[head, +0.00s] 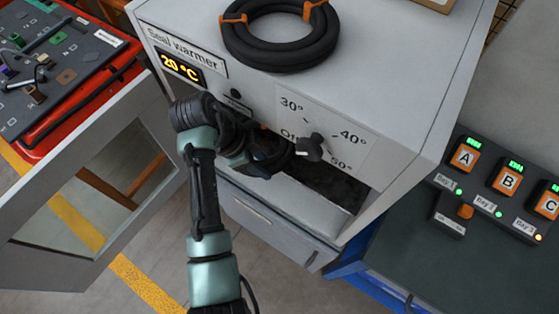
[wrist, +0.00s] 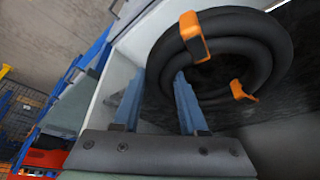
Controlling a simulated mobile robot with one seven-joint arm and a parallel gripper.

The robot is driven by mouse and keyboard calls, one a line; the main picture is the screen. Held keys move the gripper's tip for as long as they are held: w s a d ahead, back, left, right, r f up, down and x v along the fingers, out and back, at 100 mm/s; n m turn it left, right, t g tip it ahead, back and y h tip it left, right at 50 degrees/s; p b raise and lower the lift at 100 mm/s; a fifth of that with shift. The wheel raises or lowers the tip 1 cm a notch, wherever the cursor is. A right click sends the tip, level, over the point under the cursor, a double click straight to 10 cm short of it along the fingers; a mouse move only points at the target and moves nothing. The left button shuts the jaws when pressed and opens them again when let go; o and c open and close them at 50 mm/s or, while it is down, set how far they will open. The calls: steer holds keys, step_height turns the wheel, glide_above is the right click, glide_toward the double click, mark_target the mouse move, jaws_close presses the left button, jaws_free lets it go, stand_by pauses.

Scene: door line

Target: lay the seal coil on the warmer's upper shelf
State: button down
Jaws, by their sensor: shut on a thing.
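The seal warmer (head: 400,100) is a pale cabinet with its front open. A black seal coil with orange ties (wrist: 275,55) is in my gripper (wrist: 158,98), one blue finger inside the ring and the other outside it. In the head view my gripper (head: 262,155) reaches into the opening under the control panel, and my arm hides much of it and the coil. A dark shelf surface (head: 338,186) shows inside, to the right of my gripper. I cannot tell whether the coil touches it.
Another black coil with orange ties (head: 282,35) lies on the warmer's top. The panel has a black knob (head: 310,148) and a 20 °C display (head: 181,67). The open door (head: 95,190) stands left. A button box (head: 495,185) is right, a red tool board (head: 60,75) far left.

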mark_target(276, 163)
steer(key=d, duration=0.1)
steer(key=d+f+p, duration=0.1)
steer(key=w+d+f, duration=0.1)
steer(key=shift+d+f, duration=0.15)
steer(key=shift+d, duration=0.25)
steer(key=shift+d+f, duration=0.1)
steer(key=shift+f, duration=0.15)
steer(key=shift+f, duration=0.15)
steer(key=shift+c, duration=2.2)
jaws_free()
steer(key=shift+s, duration=0.1)
